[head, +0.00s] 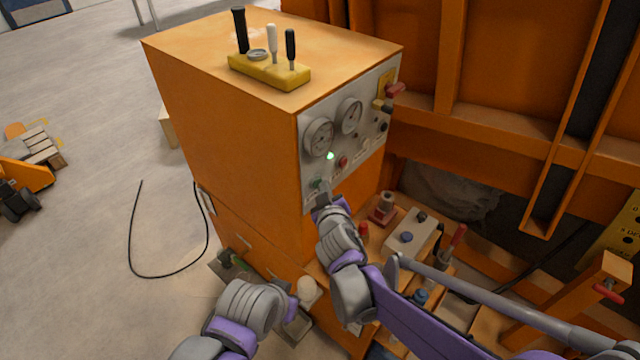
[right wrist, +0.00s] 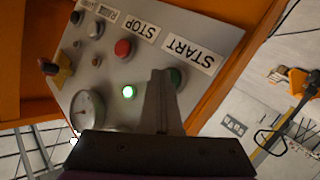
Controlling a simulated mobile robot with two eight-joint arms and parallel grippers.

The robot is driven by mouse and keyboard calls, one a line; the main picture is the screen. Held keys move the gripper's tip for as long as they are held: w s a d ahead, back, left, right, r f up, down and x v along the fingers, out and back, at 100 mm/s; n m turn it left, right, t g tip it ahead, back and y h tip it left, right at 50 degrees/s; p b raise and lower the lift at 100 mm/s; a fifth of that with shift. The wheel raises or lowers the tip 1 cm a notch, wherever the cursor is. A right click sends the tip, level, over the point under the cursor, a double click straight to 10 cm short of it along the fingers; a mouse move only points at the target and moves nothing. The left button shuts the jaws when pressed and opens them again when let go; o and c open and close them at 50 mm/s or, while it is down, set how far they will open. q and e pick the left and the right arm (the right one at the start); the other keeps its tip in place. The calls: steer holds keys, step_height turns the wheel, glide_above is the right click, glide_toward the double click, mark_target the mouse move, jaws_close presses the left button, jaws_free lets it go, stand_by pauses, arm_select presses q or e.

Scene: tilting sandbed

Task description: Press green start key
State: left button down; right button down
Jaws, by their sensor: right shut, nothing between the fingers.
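The green start key (right wrist: 177,78) is on a grey control panel (right wrist: 100,70) beside the START label (right wrist: 190,55) in the right wrist view. It also shows in the head view (head: 316,183), low on the panel's left side. My right gripper (right wrist: 164,75) is shut and empty, its fingertips at the key and partly covering it. In the head view my right gripper (head: 321,197) is just below the key. Whether the tips touch the key cannot be told. My left arm is low in the head view; its fingers cannot be made out.
A green lamp (right wrist: 128,92) is lit near the red stop button (right wrist: 123,48). Gauges (head: 319,137) sit above on the orange cabinet (head: 225,135). A yellow lever block (head: 268,70) stands on top. A cluttered ledge with a grey box (head: 411,232) lies right of my right arm.

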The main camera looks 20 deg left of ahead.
arm_select(q)
steer(key=shift+s+f, duration=0.15)
steer(key=shift+f, duration=0.15)
arm_select(e)
steer(key=shift+s+d, duration=0.35)
steer(key=shift+d, duration=0.5)
